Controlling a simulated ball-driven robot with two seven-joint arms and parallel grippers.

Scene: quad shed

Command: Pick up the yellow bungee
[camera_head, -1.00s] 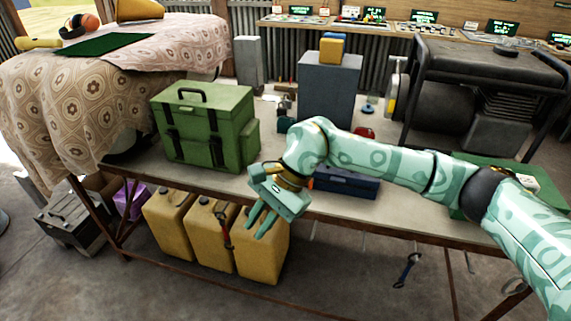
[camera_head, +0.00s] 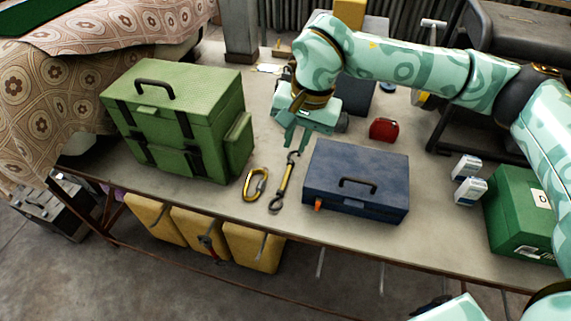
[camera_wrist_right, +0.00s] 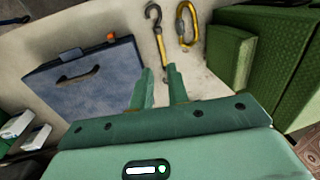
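The yellow bungee (camera_head: 284,182), a short yellow strap with dark hooks at its ends, lies on the bench between the green case and the blue toolbox. My right gripper (camera_head: 297,141) is above the bench at the bungee's far end, with its fingers pointing down. In the right wrist view, the fingers of my right gripper (camera_wrist_right: 158,80) are apart with nothing held between them. The bungee (camera_wrist_right: 160,46) runs from its hook at the top towards the gap between the fingertips. Its near end is partly hidden there. My left gripper is not in view.
A yellow carabiner (camera_head: 256,184) lies close beside the bungee. The green case (camera_head: 180,118) stands to the left, and the blue toolbox (camera_head: 356,181) to the right. A red object (camera_head: 383,129) sits behind the toolbox. The bench's front edge is near, with yellow canisters (camera_head: 252,247) below.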

